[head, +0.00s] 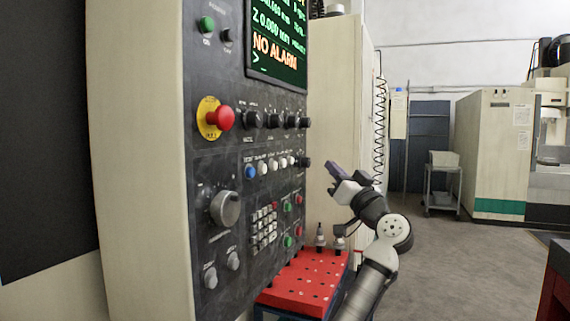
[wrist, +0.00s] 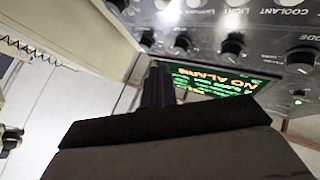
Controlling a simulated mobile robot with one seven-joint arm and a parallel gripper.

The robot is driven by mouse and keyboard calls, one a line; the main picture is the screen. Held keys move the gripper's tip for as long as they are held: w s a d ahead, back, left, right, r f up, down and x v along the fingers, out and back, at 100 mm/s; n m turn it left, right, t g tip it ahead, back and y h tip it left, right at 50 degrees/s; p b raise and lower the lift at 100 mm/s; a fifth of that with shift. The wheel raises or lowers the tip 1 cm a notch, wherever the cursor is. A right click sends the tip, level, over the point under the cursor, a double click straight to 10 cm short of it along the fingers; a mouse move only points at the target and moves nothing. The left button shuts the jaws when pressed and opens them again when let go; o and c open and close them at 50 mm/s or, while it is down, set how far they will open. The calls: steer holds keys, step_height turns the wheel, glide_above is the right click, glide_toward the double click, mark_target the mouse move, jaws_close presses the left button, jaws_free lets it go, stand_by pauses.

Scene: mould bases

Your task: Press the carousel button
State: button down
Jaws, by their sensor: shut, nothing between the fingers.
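A control panel (head: 225,135) stands at the left in the head view. It carries a row of push buttons, one blue (head: 250,172) and several white (head: 274,164). Their labels are too small to read there, so I cannot tell which is the carousel button. In the wrist view the same row shows tilted along the top edge, with COOLANT and LIGHT legible by white buttons (wrist: 240,3). My gripper (head: 334,170) is shut and empty, right of the panel's edge and apart from the buttons. In the wrist view my dark gripper (wrist: 155,88) covers part of the screen.
The screen (head: 277,40) reads NO ALARM. A red emergency stop (head: 221,118), black knobs (head: 272,120) and a large dial (head: 225,208) share the panel. A red perforated table (head: 300,285) with tool holders (head: 320,236) stands below. Open floor (head: 430,265) lies to the right.

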mark_target(283, 163)
steer(key=w+a+p, duration=0.1)
steer(key=w+a, duration=0.1)
steer(key=a, duration=0.6)
steer(key=shift+w+a, duration=0.2)
steer(key=shift+w, duration=0.2)
steer(key=shift+a, duration=0.1)
stand_by(1.9)
steer(key=shift+w+a, duration=0.1)
steer(key=shift+a, duration=0.2)
steer(key=shift+w+a, duration=0.15)
steer(key=shift+a, duration=0.25)
stand_by(0.8)
steer(key=shift+s+d+b, duration=0.25)
steer(key=shift+d+b, duration=0.15)
steer(key=shift+d, duration=0.35)
